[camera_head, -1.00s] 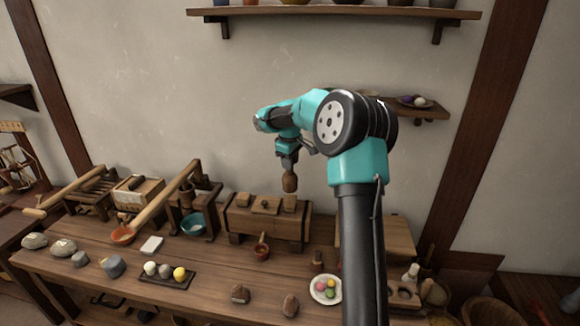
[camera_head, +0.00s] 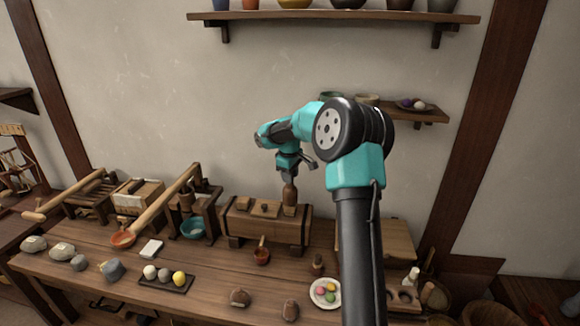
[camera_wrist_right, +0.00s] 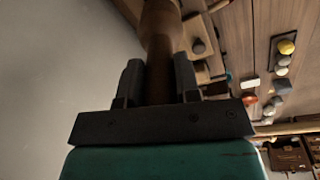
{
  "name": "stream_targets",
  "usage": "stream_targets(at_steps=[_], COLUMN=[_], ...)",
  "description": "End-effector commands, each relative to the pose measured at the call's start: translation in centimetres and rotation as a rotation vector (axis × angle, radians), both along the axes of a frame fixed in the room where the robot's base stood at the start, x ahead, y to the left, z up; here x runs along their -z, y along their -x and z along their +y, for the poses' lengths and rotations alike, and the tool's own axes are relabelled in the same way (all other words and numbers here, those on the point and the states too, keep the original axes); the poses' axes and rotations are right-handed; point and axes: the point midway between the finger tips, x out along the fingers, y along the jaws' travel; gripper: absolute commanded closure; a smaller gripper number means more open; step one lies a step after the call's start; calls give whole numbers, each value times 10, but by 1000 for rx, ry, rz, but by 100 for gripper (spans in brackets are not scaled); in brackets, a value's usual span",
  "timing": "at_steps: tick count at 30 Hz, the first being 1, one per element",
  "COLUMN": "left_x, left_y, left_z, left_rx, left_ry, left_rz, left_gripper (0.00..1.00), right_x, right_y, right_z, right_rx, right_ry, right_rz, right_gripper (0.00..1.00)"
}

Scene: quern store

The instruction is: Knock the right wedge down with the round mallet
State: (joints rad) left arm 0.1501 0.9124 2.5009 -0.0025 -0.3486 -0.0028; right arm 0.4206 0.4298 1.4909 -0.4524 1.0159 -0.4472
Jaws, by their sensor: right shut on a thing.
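My right gripper (camera_head: 288,176) is shut on the round mallet (camera_head: 290,196), a brown wooden tool hanging upright below it. The gripper also shows in the right wrist view (camera_wrist_right: 158,80), with the mallet (camera_wrist_right: 160,30) between its two fingers. The mallet head is at the right end of the top of a long wooden box (camera_head: 255,226) with dark bands. It covers most of the right wedge's place, and I cannot tell whether they touch. Other wooden pieces, at the left (camera_head: 241,204) and middle (camera_head: 264,207), stand on the box top. My left gripper is out of view.
A plate of coloured balls (camera_head: 318,304) lies at the front right. A shelf (camera_head: 340,16) hangs above.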

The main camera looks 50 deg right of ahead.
Motion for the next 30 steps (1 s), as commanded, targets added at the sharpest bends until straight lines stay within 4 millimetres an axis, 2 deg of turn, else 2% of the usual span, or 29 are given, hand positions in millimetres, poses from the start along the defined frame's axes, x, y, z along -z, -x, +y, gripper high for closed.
stream_targets(at_steps=[8, 21, 30], left_x=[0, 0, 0], left_y=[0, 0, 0], left_z=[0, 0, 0], left_rx=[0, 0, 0], left_ry=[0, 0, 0], left_rz=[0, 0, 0], left_gripper=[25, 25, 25], right_x=[-5, -47, -48], right_y=[-1, -1, -1], right_z=[0, 0, -1], right_rx=[0, 0, 0], right_ry=[2, 2, 2], right_rz=[-4, -4, -4], right_gripper=[100, 100, 100])
